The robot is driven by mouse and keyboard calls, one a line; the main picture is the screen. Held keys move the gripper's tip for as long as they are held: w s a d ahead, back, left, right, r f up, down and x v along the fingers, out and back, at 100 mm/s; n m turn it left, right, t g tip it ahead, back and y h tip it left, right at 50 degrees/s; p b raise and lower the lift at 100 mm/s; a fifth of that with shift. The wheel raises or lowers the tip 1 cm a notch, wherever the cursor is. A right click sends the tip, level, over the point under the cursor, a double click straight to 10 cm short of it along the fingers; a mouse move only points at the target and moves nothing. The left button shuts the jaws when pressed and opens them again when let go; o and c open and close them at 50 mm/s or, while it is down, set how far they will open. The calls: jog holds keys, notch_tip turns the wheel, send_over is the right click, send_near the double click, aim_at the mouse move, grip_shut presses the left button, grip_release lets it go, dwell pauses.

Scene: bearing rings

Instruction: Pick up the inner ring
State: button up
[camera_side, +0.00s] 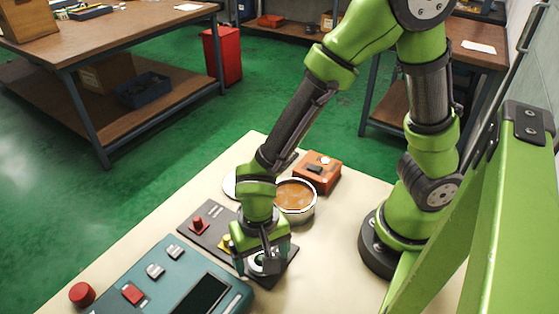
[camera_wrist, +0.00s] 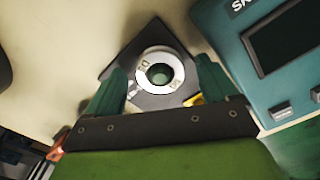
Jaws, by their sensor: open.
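A pale metal ring (camera_wrist: 176,64) with a dark round centre lies on a dark plate (camera_wrist: 128,48) in the wrist view. I cannot tell whether it is the inner ring or one of several nested rings. My gripper (camera_wrist: 161,76) is open, with one green finger on each side of the ring. In the side view my gripper (camera_side: 263,257) points down, low over the near end of the dark plate (camera_side: 222,224). The ring (camera_side: 256,268) shows there only in part, behind the fingers. I cannot tell whether the fingers touch it.
A teal control box (camera_side: 212,290) lies left of the plate, close to my gripper. A red knob (camera_side: 198,223) stands on the plate. A round container with brown contents (camera_side: 295,196) and an orange box (camera_side: 318,172) stand behind. The front right of the table is clear.

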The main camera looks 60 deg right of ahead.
jog(key=shift+c, duration=0.3)
jog(key=c, duration=1.2)
jog(key=shift+c, duration=0.2)
jog(key=shift+r, duration=0.15)
